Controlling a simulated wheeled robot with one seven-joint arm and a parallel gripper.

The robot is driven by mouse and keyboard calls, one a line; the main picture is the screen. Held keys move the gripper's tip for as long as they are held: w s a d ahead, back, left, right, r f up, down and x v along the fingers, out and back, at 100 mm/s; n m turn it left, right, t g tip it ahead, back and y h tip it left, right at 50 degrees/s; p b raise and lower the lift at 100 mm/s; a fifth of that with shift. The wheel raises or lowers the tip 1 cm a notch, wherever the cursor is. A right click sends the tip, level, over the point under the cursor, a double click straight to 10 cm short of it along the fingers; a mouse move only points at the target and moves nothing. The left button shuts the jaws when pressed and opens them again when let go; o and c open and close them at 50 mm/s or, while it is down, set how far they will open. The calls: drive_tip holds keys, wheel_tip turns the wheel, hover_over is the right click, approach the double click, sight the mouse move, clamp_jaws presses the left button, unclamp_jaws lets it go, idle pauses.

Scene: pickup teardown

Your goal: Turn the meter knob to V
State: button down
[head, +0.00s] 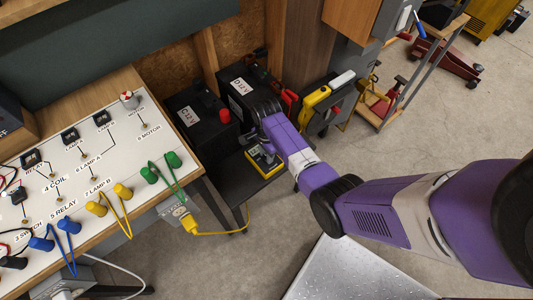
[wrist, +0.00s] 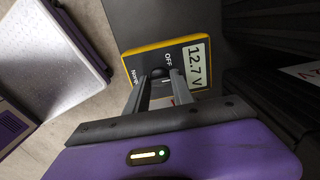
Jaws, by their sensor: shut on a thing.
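The meter (wrist: 182,46) has a yellow rim and a dark face. Its light display reads 12.7 V, and the word OFF stands beside its dark round knob (wrist: 159,71). Another label near the rim is partly hidden. My gripper (wrist: 161,78) is shut on the knob, with a finger on either side. The fingers hide much of the knob, so I cannot tell where it points. In the head view the meter (head: 265,163) lies on a dark shelf beside the bench, with my gripper (head: 264,140) over it, its fingertips mostly hidden.
Two black batteries (head: 240,88) stand behind the meter. A yellow tool (head: 316,103) is to the right. The bench panel (head: 125,160) with colored plugs and leads is at left. A yellow cable (head: 222,233) hangs near the shelf. Open floor (head: 268,240) lies in front.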

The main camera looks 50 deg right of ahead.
drive_tip(key=c, duration=1.1)
unclamp_jaws()
wheel_tip(320, 180, up, 8)
drive_tip(key=shift+f+p, duration=0.1)
drive_tip(key=shift+p, duration=0.4)
